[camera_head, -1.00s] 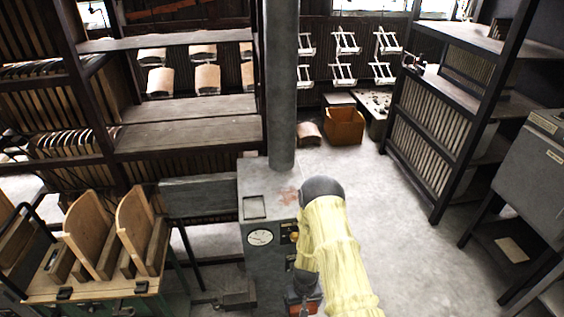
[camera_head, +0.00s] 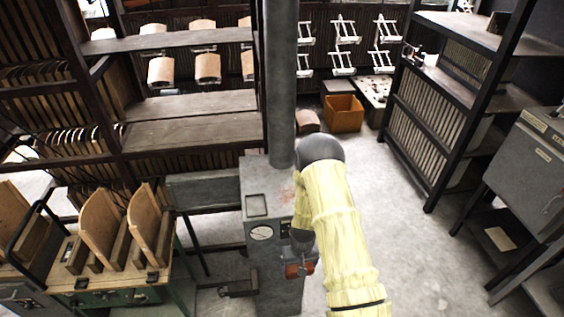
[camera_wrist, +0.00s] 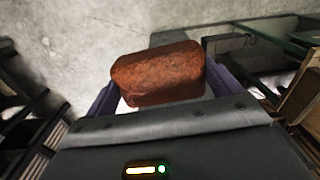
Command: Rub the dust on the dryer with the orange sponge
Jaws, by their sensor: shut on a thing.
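The dryer (camera_head: 256,187) is a grey box with a round gauge on its front and a thick vertical pipe rising from its top.
A cart with curved wooden boards (camera_head: 98,222) stands left of the dryer. Dark shelving (camera_head: 190,133) is behind it, and a dark rack (camera_head: 440,120) and grey cabinet (camera_head: 535,165) stand at right. An orange bin (camera_head: 343,115) sits behind. Floor at right is clear.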

